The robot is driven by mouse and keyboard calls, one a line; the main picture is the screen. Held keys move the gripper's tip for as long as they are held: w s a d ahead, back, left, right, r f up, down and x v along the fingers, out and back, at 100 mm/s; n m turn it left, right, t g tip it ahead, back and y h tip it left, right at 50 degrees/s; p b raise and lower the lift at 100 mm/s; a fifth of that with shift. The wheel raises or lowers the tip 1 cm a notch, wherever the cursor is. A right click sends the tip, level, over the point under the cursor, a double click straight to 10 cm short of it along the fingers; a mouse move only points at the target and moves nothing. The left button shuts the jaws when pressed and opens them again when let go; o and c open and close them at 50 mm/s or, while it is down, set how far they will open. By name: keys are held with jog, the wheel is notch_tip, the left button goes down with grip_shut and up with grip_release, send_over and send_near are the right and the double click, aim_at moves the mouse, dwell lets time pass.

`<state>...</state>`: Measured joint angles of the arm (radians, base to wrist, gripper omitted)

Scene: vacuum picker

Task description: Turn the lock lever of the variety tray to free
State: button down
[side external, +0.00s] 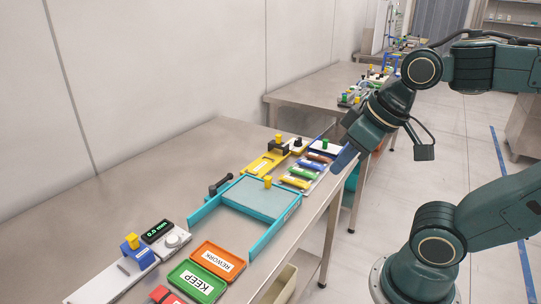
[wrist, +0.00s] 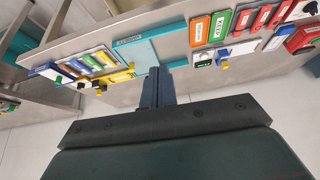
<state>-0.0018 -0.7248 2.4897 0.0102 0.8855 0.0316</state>
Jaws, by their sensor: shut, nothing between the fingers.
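A teal-framed tray (side external: 225,223) with a pale blue panel and a yellow knob (side external: 267,181) sits mid-bench in the side view. A dark lever-like handle (side external: 220,186) lies at its back left edge; whether this is the lock lever I cannot tell. The teal tray also shows in the wrist view (wrist: 140,54), with an unreadable label strip. My gripper (side external: 344,160) is shut and empty, above the bench's front edge, right of the teal tray and near the coloured bars. Its blue fingers (wrist: 157,82) show shut in the wrist view, and hide part of the bench.
Several coloured bars (side external: 304,172) lie right of the teal tray, beside a yellow tray (side external: 262,165). Left are an orange REWORK tray (side external: 218,262), a green KEEP tray (side external: 197,282) and a gauge reading 0.0 mm (side external: 157,231). The bench behind the trays is clear.

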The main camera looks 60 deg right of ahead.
jog(key=w+d+f+m+h, duration=0.1)
jog(key=w+f+m, duration=0.3)
jog(key=w, duration=0.5)
jog(key=w+d+f+m+h, duration=0.1)
jog(key=w+d+f+m, duration=0.2)
jog(key=w+m, duration=0.4)
jog(key=w+d+f+m+h, duration=0.2)
jog(key=w+f+m, duration=0.3)
jog(key=w, duration=0.6)
jog(key=shift+w+f+m, duration=0.15)
jog(key=shift+w+m, duration=0.15)
jog(key=shift+d, duration=0.15)
send_near(231, 186)
jog(key=d+f, duration=0.3)
jog(key=shift+w+d+f, duration=0.15)
jog(key=shift+w+f, duration=0.3)
jog(key=shift+w, duration=0.4)
jog(key=shift+w+f, duration=0.2)
jog(key=shift+w, duration=0.4)
jog(key=shift+w+f, duration=0.15)
jog(key=shift+w, duration=0.75)
